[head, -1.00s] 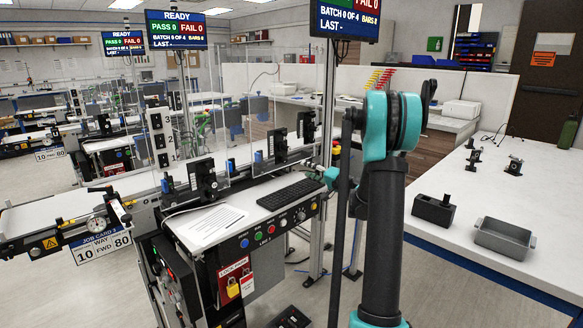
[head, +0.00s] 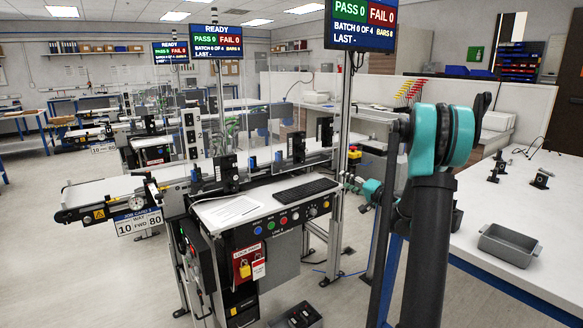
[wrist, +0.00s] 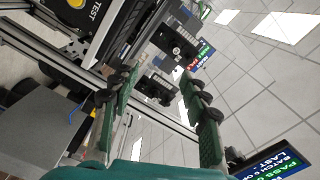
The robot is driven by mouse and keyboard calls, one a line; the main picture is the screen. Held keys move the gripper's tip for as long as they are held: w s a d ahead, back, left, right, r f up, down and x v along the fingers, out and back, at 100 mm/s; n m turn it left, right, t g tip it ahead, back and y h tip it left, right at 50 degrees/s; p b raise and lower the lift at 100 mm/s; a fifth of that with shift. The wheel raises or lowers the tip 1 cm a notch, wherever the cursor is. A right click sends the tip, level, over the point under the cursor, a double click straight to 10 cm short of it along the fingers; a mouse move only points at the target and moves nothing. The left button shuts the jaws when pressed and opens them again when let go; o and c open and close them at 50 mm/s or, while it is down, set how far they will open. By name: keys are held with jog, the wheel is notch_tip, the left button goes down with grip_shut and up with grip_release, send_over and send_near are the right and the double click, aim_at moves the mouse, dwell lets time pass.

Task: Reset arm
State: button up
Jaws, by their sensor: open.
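My gripper (wrist: 156,84) shows in the wrist view with its two green-faced fingers spread apart and nothing between them. The wrist view is tilted, with ceiling panels on the right and conveyor framework beyond the fingers. In the head view my teal and black arm (head: 440,140) stands upright at the right of centre. A teal part near the arm's end (head: 372,190) shows left of the upright link, beside the conveyor station. The fingers cannot be made out there.
A conveyor station with a control panel (head: 283,220), keyboard (head: 294,191) and paper sheet (head: 228,211) stands left of my arm. A status screen (head: 361,25) hangs above it. A white bench (head: 500,215) with a grey tray (head: 510,245) is right. Open floor lies at lower left.

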jog(key=s+a+f+n+g+h, duration=0.1)
jog(key=s+a+f+g, duration=0.1)
jog(key=s+a, duration=0.35)
jog(key=s+a+f+n+g+h, duration=0.1)
jog(key=s+a+f+n+g, duration=0.1)
jog(key=s, duration=0.6)
jog(key=s+a+f+n+g+h, duration=0.1)
jog(key=s+a+f+g, duration=0.2)
jog(key=s, duration=0.3)
jog(key=s+d+f+g+h, duration=0.1)
jog(key=s+d+f+h, duration=0.1)
jog(key=s, duration=0.6)
jog(key=s+d+f+n+g+h, duration=0.1)
jog(key=s+d+f+h, duration=0.1)
jog(key=s+f, duration=0.3)
jog(key=s+d+f+g+h, duration=0.1)
jog(key=s+d+f+h, duration=0.2)
jog(key=s, duration=0.9)
jog(key=shift+s+f+n+h, duration=0.3)
jog(key=shift+s+n, duration=0.1)
